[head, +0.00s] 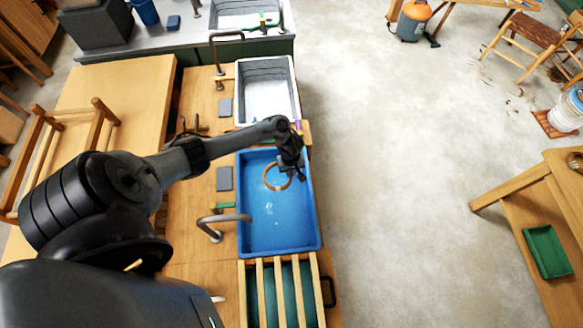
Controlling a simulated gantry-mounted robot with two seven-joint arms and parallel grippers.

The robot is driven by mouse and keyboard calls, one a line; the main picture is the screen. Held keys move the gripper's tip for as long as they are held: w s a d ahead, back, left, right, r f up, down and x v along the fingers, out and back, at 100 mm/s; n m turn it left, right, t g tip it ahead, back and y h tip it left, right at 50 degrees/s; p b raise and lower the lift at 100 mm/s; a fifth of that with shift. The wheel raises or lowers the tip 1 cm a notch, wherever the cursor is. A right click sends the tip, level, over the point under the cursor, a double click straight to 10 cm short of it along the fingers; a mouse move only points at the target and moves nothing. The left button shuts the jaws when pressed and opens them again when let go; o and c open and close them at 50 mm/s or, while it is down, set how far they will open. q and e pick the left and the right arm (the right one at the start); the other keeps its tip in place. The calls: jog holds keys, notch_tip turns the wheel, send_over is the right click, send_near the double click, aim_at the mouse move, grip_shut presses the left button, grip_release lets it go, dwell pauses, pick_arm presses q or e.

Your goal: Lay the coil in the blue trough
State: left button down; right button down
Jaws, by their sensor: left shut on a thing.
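The blue trough (288,226) is set in the wooden bench at the centre of the head view, with what looks like water in it. The coil (267,184) is a small tan-brown ring over the upper part of the trough. My left gripper (287,178) reaches in from the left and is shut on the coil at its right side. I cannot tell whether the coil touches the water or hangs above it. The fingertips are small and dark, partly hidden by the wrist. My right gripper is out of view.
A grey-white basin (266,96) sits just beyond the blue trough. A metal tap (221,219) curves at the trough's left edge. A slatted rack (284,291) lies at its near end. Open concrete floor is to the right. A green tray (547,252) lies at far right.

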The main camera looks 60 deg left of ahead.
pick_arm(q)
jog(key=shift+f+b, duration=1.6)
jog(key=shift+b, duration=0.1)
jog(key=shift+f+b, duration=1.25)
jog(key=shift+f, duration=1.75)
jog(key=c, duration=0.8)
grip_release()
